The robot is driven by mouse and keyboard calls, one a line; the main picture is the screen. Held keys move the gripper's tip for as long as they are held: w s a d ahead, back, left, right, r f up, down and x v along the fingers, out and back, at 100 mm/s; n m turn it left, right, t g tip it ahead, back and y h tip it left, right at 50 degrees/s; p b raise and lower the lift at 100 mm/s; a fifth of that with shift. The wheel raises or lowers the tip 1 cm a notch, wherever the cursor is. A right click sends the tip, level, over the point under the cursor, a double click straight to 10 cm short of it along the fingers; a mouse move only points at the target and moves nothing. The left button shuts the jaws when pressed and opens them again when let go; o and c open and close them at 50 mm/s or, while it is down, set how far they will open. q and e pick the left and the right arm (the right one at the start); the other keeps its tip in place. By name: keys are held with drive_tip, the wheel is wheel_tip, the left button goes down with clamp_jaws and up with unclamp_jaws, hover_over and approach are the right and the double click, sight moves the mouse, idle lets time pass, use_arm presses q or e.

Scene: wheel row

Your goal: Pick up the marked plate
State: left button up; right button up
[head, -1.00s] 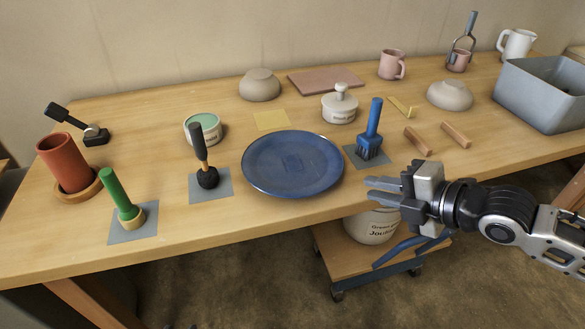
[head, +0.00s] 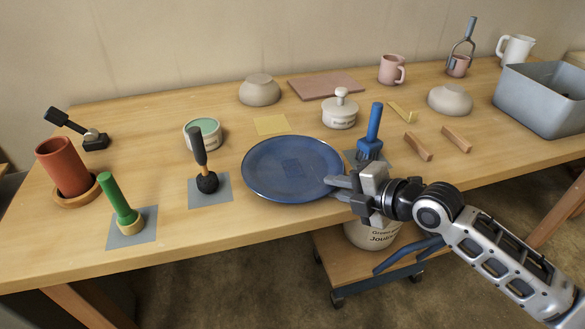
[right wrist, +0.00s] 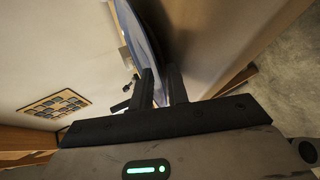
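The blue plate (head: 275,180) lies near the front edge of the table, with a faint square mark at its middle. My right gripper (head: 334,187) is at the plate's right rim, its fingers pointing left. In the right wrist view the plate (right wrist: 138,32) is seen nearly edge-on, and its rim runs down between the two fingers of the gripper (right wrist: 161,70). The fingers look open around the rim; whether either touches it I cannot tell. My left gripper is not in view.
A black-handled brush (head: 201,165) stands left of the plate, and a blue brush (head: 371,135) behind the gripper. A lidded pot (head: 340,112) and a yellow square (head: 272,125) are behind the plate. A white bucket (head: 370,236) sits on a low trolley below the table edge.

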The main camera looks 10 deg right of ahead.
clamp_jaws()
idle(1.4)
drive_tip(key=shift+r, duration=0.2)
